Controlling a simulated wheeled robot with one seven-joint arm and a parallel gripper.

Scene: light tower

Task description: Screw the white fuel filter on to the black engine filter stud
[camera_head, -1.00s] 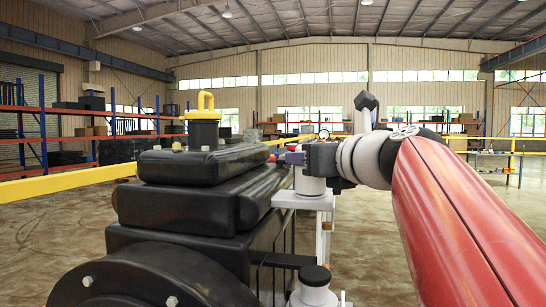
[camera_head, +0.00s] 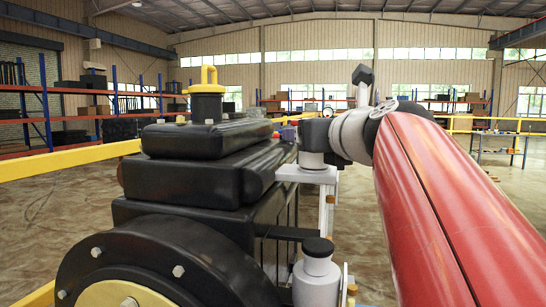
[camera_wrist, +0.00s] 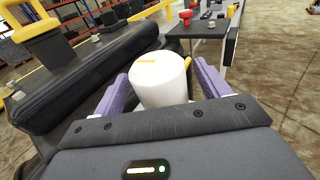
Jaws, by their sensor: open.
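The white fuel filter (camera_wrist: 160,82), with a yellow mark on its top, stands between the purple fingers of my gripper (camera_wrist: 164,92) in the wrist view. The fingers are open on either side of it. In the head view my gripper (camera_head: 312,135) is beside the black engine (camera_head: 205,150), above a white bracket (camera_head: 306,175). The lower part of the filter (camera_head: 312,160) shows under the gripper, at the bracket. The black filter stud is not seen, so I cannot tell whether the filter is on it.
A grey-white canister with a black cap (camera_head: 318,262) stands low at the engine's side. A yellow handle (camera_head: 208,78) rises from the engine top. In the wrist view, a red part (camera_wrist: 187,16) sits on a dark plate beyond the filter. Open floor lies to the right.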

